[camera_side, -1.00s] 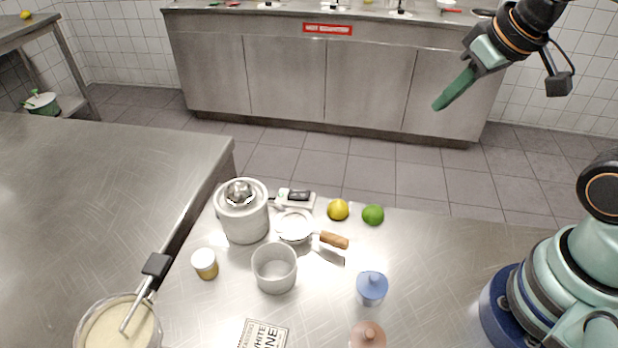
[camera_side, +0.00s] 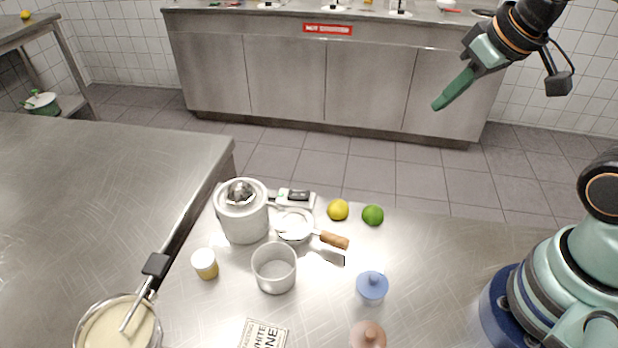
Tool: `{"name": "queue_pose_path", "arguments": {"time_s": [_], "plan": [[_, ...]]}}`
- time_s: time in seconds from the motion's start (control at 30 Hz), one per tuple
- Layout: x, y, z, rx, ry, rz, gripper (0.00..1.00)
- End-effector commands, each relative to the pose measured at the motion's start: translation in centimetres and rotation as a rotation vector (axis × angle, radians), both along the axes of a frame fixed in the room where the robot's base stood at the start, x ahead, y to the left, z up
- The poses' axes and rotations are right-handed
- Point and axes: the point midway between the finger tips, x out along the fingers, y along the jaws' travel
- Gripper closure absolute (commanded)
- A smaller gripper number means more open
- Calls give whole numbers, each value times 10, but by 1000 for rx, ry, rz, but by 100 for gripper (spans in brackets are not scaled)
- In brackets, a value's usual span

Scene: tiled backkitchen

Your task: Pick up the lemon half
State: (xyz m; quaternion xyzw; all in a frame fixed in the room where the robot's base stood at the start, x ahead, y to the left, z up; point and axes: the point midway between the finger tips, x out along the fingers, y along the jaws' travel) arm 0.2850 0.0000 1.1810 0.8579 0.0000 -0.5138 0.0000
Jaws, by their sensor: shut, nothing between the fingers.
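A yellow lemon piece (camera_side: 338,210) lies on the steel table near its far edge, beside a green lime (camera_side: 372,215). From this angle I cannot tell whether the yellow fruit is a half or whole. My gripper (camera_side: 438,106) is at the upper right, high above and well apart from the fruit. Its green fingers are shut and empty and point down to the left.
A metal juicer (camera_side: 243,222), a wooden-handled strainer (camera_side: 296,225), a metal cup (camera_side: 274,268), a small jar (camera_side: 204,263), a blue lidded pot (camera_side: 371,287) and a pinkish knobbed object (camera_side: 367,336) stand on the table. The table right of the lime is clear.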

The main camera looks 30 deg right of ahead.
Motion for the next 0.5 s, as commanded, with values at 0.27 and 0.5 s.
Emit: {"name": "queue_pose_path", "arguments": {"time_s": [0.27, 0.5], "plan": [[0, 0, 0, 0, 0, 0, 96], [0, 0, 0, 0, 0, 0, 7]]}}
